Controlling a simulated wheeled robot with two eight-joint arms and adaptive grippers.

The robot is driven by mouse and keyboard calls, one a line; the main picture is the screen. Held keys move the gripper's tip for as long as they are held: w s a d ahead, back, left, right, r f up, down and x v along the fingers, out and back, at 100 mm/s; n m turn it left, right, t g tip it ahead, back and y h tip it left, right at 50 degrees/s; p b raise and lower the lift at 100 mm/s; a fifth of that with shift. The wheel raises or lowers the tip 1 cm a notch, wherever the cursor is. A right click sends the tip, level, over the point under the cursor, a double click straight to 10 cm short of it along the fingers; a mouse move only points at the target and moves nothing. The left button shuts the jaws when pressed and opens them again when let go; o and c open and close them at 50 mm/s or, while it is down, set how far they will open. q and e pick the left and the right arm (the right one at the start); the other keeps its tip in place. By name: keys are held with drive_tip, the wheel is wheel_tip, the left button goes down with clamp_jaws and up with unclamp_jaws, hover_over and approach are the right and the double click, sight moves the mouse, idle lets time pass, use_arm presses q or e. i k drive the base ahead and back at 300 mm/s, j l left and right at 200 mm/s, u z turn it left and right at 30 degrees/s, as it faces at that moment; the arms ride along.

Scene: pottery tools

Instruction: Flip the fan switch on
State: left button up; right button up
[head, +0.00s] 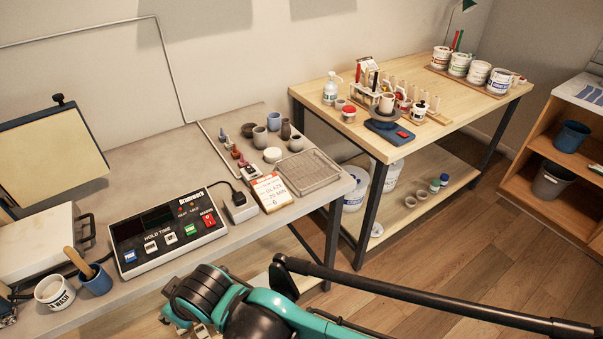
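A dark control box (165,232) labelled "HOLD TIME" lies on the grey table. It has blue, white and green buttons and a red switch (209,219) at its right end. A second red switch (403,135) is on a blue device (389,132) on the wooden table. I cannot read a fan label on either switch, nor tell whether either is on or off. Teal and black parts of my arm cross the bottom of the view, in front of the grey table's edge. I cannot make out fingertips of either gripper.
A white adapter (241,207), a printed card (271,192) and a wire tray (308,171) lie right of the control box. A blue cup with a wooden tool (96,280) and a white cup (54,292) stand to its left.

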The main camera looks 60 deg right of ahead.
sight(250, 168)
drive_tip(key=z, duration=1.75)
